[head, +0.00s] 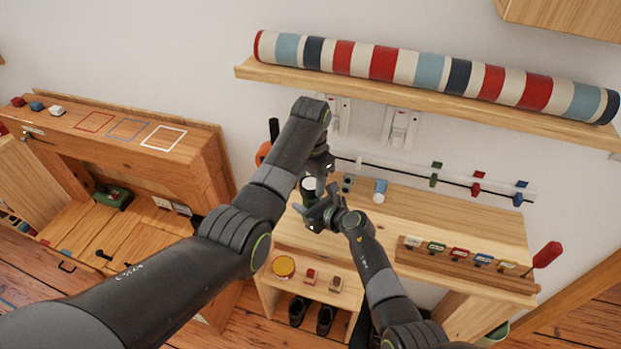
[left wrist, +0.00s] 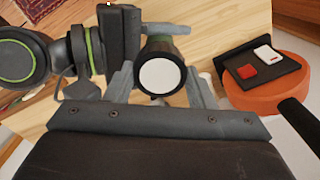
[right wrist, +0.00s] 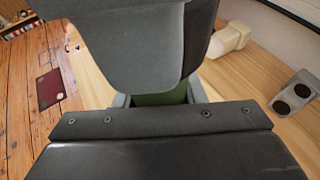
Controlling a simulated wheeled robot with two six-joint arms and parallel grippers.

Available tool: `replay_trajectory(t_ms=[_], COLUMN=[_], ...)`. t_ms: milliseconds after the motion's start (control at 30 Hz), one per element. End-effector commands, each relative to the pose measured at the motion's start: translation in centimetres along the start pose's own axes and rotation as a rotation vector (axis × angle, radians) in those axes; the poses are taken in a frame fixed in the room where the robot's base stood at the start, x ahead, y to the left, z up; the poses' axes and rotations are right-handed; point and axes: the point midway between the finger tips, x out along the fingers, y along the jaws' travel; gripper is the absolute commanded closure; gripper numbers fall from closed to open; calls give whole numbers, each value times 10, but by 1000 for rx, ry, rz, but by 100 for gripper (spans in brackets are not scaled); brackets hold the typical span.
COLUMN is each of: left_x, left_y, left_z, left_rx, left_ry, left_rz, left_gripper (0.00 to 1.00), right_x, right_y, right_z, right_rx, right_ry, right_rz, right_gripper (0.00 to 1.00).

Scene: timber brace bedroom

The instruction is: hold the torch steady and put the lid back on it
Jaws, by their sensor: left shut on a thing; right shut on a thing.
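The torch and its lid are between my two grippers and largely hidden. A dark round piece with a white face, seemingly the lid (left wrist: 160,75), shows between the fingers of my left gripper (left wrist: 163,88). My left gripper is shut on it; its white face also shows in the head view (head: 308,184). My right gripper (right wrist: 160,100) is shut on a green part, seemingly the torch body (right wrist: 162,98). In the head view my right gripper (head: 325,208) is just below and right of the white face. I cannot tell whether lid and torch touch.
A wooden worktop (head: 460,215) lies under and behind the grippers. A blue-and-white cylinder (head: 380,190) stands there, near wall switches (head: 400,128). An orange round object (left wrist: 265,100) sits close by the left gripper. A rack of coloured tags (head: 460,255) is at the right.

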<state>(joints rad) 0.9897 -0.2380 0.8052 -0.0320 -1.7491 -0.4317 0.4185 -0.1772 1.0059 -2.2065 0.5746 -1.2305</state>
Motion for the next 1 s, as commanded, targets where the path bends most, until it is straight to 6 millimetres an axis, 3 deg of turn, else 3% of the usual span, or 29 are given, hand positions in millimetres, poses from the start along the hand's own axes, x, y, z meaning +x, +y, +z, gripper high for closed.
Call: replay_trajectory(t_ms=[233, 1000], left_x=[14, 19], left_y=[0, 0], left_z=[0, 0], left_rx=[-1, -2], left_ry=[0, -1], left_rz=[1, 1], left_gripper=[72, 72], right_x=[0, 0], right_y=[0, 0], right_z=[0, 0], right_rx=[0, 0], right_ry=[1, 1], right_rz=[0, 0], right_gripper=[100, 100])
